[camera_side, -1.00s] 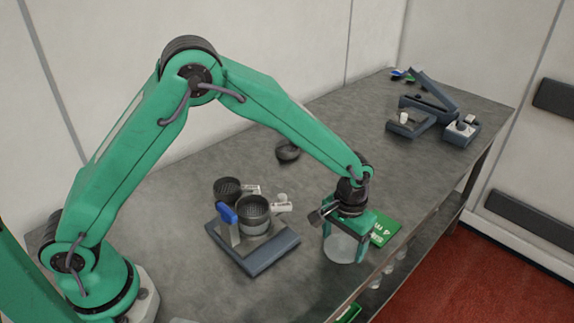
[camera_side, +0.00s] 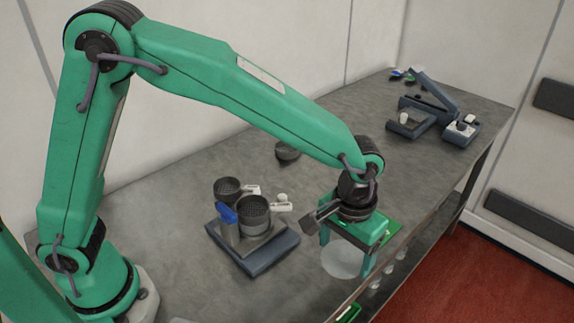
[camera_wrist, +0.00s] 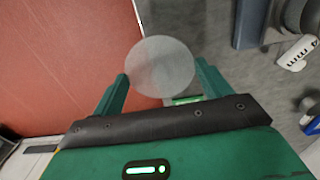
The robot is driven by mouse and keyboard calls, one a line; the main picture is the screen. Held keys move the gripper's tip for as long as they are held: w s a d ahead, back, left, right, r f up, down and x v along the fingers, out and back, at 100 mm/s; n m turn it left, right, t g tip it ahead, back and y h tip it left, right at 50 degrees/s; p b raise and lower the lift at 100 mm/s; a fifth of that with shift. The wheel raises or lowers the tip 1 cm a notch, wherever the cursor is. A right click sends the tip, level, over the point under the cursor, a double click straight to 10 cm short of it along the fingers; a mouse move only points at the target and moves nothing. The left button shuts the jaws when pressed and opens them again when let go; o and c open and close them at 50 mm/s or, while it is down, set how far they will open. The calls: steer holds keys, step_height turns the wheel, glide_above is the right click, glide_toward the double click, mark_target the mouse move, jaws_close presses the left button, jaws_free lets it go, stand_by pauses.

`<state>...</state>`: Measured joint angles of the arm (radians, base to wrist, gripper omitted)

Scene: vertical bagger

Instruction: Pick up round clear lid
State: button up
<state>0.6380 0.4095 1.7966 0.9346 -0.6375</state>
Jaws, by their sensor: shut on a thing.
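The round clear lid (camera_wrist: 160,67) is a frosted, see-through disc between my two fingertips in the wrist view. My gripper (camera_wrist: 161,72) is shut on it, with a green finger at its left and right edges. In the side view the lid (camera_side: 343,262) shows pale below my gripper (camera_side: 345,252), near the table's front edge. The gripper body hides part of its far rim. I cannot tell whether the lid touches the table.
A dark tray (camera_side: 268,262) with dark round cups and a blue piece stands left of my gripper. Dark grey equipment (camera_side: 430,105) stands at the far end. Red floor (camera_side: 480,270) lies beyond the front edge.

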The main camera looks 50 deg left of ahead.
steer(key=shift+s+d+r, duration=0.3)
steer(key=shift+s+r, duration=0.05)
steer(key=shift+s, duration=0.15)
steer(key=shift+a, duration=0.1)
steer(key=a+r+n, duration=0.3)
steer(key=a, duration=0.9)
steer(key=s+a+r+n, duration=0.1)
steer(key=a+r+n, duration=0.2)
steer(key=a, duration=0.9)
steer(key=shift+s+a, duration=0.2)
steer(key=shift+a, duration=0.05)
steer(key=shift+f, duration=3.45)
steer(key=shift+f, duration=0.6)
